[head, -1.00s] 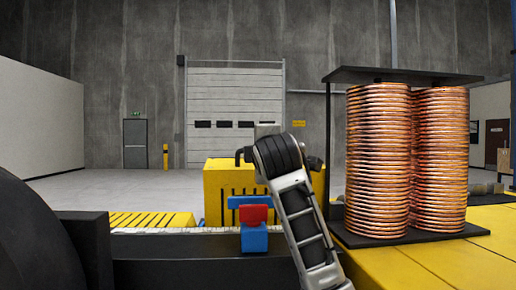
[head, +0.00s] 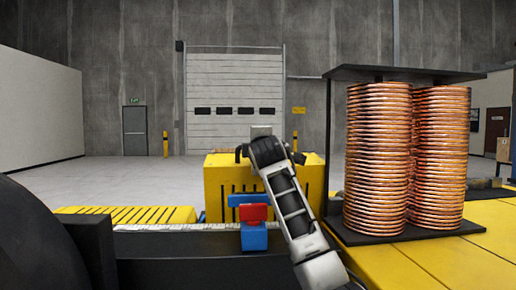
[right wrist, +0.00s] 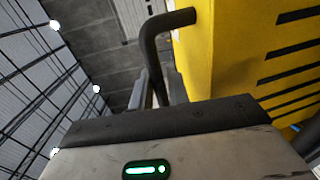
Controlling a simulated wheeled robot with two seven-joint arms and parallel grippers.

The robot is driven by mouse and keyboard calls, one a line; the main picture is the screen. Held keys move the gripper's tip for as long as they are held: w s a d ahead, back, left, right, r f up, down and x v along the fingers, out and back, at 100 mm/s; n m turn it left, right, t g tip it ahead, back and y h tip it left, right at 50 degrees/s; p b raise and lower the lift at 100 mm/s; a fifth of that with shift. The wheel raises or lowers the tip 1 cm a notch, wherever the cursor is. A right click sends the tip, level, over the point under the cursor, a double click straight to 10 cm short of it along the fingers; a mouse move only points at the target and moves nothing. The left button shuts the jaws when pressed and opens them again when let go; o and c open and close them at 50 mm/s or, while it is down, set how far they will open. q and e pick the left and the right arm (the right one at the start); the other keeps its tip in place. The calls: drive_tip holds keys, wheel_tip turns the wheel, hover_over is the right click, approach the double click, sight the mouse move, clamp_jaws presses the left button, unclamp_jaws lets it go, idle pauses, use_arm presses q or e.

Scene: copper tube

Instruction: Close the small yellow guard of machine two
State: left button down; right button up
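The yellow guard (head: 213,190) with dark slots stands beyond the black machine bed, partly hidden by my right arm. It also shows close up at the right of the right wrist view (right wrist: 225,60). A black bent bar, its handle (right wrist: 152,45), stands out from it there. My right gripper (right wrist: 158,88) is at this bar, whose lower end runs down between the fingers. I cannot tell whether the fingers touch it. In the head view my right arm hides most of its gripper. My left gripper is not in view.
Two stacks of copper tube coils (head: 377,160) stand in a black rack on a yellow surface at right. A red and blue block assembly (head: 254,236) stands on the black bed in front. A slotted yellow cover (head: 130,214) lies at left. Open floor (head: 110,180) lies behind.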

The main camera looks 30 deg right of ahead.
clamp_jaws()
drive_tip(key=shift+w+d+r, duration=0.1)
drive_tip(key=shift+w+d, duration=0.05)
drive_tip(key=shift+w, duration=0.15)
drive_tip(key=x, duration=0.6)
drive_tip(key=shift+w+d, duration=0.2)
drive_tip(key=shift+w, duration=0.35)
drive_tip(key=shift+o, duration=2.1)
unclamp_jaws()
drive_tip(key=shift+s+f, duration=0.1)
drive_tip(key=shift+f, duration=0.1)
